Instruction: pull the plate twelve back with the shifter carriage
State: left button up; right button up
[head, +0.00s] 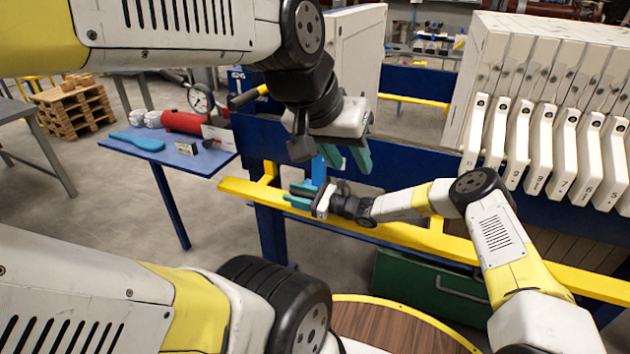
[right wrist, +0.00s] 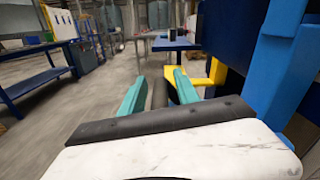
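White filter plates (head: 545,60) stand in a row at the right in the head view. Their handles (head: 540,150) carry numbers, several too small to read. A separate white plate-like panel (head: 358,50) stands to the left across a gap; I cannot tell if it is plate twelve. A light blue upright part (head: 318,170), perhaps the shifter carriage, stands at the yellow rail; a blue post shows in the right wrist view (right wrist: 268,60). My left gripper (head: 347,158) is open and empty above the rail. My right gripper (head: 293,193) is open beside the blue part; a dark bar (right wrist: 160,92) shows between its fingers.
The yellow rail (head: 400,232) runs along the front of the press. A green bin (head: 425,285) stands below it. A pallet stack (head: 72,110) stands behind.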

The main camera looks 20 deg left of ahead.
jog(key=d, duration=0.7)
jog(key=shift+d, duration=0.25)
